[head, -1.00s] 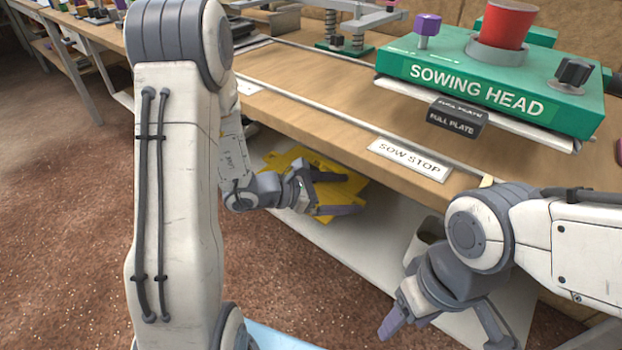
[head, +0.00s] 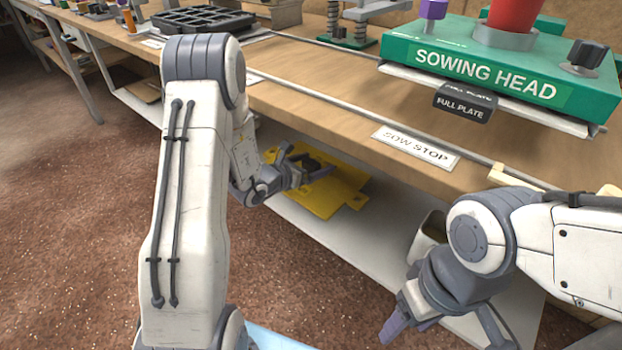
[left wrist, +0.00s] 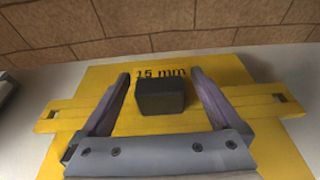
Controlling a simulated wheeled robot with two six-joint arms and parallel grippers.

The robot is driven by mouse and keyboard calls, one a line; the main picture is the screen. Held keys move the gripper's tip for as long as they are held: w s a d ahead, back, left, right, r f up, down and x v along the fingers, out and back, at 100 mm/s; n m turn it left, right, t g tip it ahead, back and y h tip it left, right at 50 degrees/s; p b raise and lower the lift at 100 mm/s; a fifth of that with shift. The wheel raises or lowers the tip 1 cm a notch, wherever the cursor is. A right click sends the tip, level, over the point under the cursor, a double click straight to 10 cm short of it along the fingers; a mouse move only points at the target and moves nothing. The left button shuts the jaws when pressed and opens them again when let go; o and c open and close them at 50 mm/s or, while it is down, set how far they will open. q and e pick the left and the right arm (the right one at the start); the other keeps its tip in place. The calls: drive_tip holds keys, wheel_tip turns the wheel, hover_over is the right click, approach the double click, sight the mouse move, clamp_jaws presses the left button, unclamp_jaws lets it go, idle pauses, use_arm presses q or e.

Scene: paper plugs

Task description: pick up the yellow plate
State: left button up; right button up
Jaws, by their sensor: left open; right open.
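The yellow plate (head: 325,199) lies flat on the pale shelf under the bench. In the left wrist view the plate (left wrist: 222,80) has "15 mm" printed on it, side tabs with slots, and a dark block (left wrist: 160,97) standing up from its middle. My left gripper (head: 306,160) is open over the plate. In the left wrist view its fingers (left wrist: 160,78) stand on either side of the block, apart from it. Whether they touch the plate is unclear. My right gripper (head: 438,338) is open and empty at the lower right, away from the plate.
The wooden bench top (head: 330,106) overhangs the pale shelf (head: 370,235). A green sowing head (head: 500,70) and a "SOW STOP" label (head: 415,149) are on the bench. A brick wall (left wrist: 100,35) rises behind the shelf. A whitish container (head: 431,228) stands near my right arm.

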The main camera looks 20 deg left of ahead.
use_arm(q)
drive_tip(key=shift+x, duration=1.05)
drive_tip(key=c, duration=1.5)
clamp_jaws()
drive_tip(key=shift+r, duration=0.15)
